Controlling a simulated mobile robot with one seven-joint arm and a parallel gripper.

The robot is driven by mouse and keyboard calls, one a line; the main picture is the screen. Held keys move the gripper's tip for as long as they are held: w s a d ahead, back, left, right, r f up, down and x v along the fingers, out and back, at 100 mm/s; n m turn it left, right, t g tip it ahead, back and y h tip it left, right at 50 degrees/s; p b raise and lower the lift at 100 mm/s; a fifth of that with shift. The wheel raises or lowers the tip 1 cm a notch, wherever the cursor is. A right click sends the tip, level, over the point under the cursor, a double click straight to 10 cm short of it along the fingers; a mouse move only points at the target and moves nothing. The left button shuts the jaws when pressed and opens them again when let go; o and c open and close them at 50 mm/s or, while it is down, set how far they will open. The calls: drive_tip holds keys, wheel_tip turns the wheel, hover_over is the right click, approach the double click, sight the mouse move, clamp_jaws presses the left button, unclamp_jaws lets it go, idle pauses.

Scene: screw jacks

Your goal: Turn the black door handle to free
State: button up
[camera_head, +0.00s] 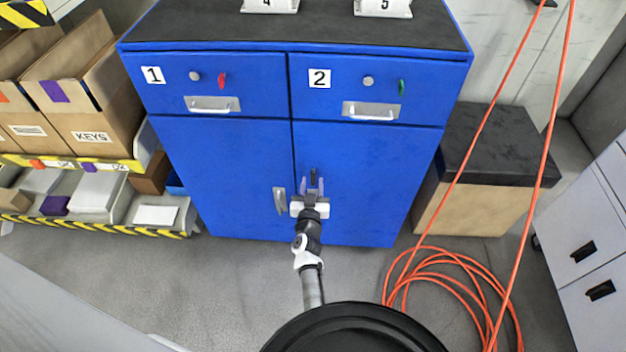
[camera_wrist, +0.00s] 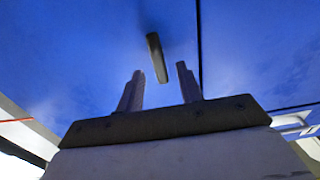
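The black door handle (camera_head: 313,177) is on the right door of the blue cabinet, near the seam between the doors. In the wrist view the handle (camera_wrist: 155,52) is a dark, slightly tilted bar on the blue door. My gripper (camera_head: 313,184) is in front of the right door at the handle. In the wrist view its two fingers (camera_wrist: 157,72) stand apart, and the handle's near end shows between their tips. A gap shows between the handle and each finger. How far the tips are from the door is hard to tell.
The blue cabinet (camera_head: 220,165) has drawers 1 and 2 with white pulls above the doors. A grey handle plate (camera_head: 279,200) is on the left door. An orange hose (camera_head: 450,275) lies coiled at right, beside a black-topped box (camera_head: 480,205). Shelves with cartons (camera_head: 90,115) stand left.

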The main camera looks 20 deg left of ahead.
sight(313, 178)
drive_tip(key=shift+b+x, duration=0.6)
drive_tip(key=shift+x, duration=1.25)
clamp_jaws()
